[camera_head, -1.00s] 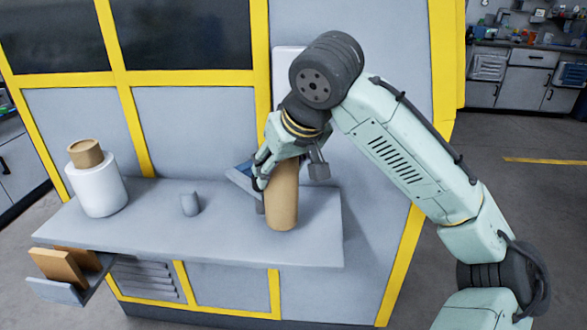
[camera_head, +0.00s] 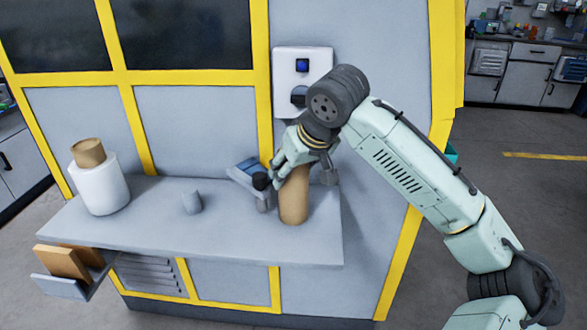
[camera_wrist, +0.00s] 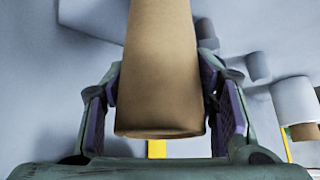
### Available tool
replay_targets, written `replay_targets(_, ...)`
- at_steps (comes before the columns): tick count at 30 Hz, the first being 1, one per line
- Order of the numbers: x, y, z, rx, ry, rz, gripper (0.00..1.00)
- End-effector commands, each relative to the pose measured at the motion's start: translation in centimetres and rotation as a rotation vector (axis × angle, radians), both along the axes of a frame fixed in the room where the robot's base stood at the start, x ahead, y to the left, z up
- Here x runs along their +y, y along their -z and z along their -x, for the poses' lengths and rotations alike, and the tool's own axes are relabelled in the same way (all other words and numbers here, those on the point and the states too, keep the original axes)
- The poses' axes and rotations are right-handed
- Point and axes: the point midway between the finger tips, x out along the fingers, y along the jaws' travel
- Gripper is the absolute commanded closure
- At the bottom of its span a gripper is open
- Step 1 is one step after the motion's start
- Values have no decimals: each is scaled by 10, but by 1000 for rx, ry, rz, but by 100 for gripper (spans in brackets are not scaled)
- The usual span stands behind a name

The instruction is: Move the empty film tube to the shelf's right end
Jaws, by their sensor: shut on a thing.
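The brown cardboard film tube (camera_head: 294,200) is near the right end of the grey shelf (camera_head: 230,237). My gripper (camera_head: 287,170) is shut on its upper part. The tube looks close to upright; I cannot tell whether its base touches the shelf. In the wrist view the tube (camera_wrist: 160,75) sits between the purple pads of my gripper (camera_wrist: 162,90), and its far end runs out of the picture. The shelf's right edge lies just to the right of the tube.
A white film roll (camera_head: 98,187) on a brown core stands at the shelf's left. A small grey peg (camera_head: 191,202) stands mid-shelf. A blue-topped device (camera_head: 249,170) with a black knob (camera_head: 261,181) is just left of the tube. A white panel (camera_head: 290,65) is on the wall behind.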

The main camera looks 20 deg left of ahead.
Motion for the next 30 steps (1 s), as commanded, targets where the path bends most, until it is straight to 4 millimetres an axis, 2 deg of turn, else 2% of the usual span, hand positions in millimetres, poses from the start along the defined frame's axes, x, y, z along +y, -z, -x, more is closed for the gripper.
replay_targets(1, 0, 3, 0, 1, -1, -1, 80)
replay_targets(2, 0, 2, 0, 0, 0, 0, 45)
replay_targets(10, 0, 2, 0, 0, 0, 0, 27)
replay_targets(19, 0, 1, 0, 0, 0, 0, 27)
replay_targets(23, -2, -6, 1, -1, 1, 0, 27)
replay_targets(30, -20, -43, 17, -3, 0, -1, 27)
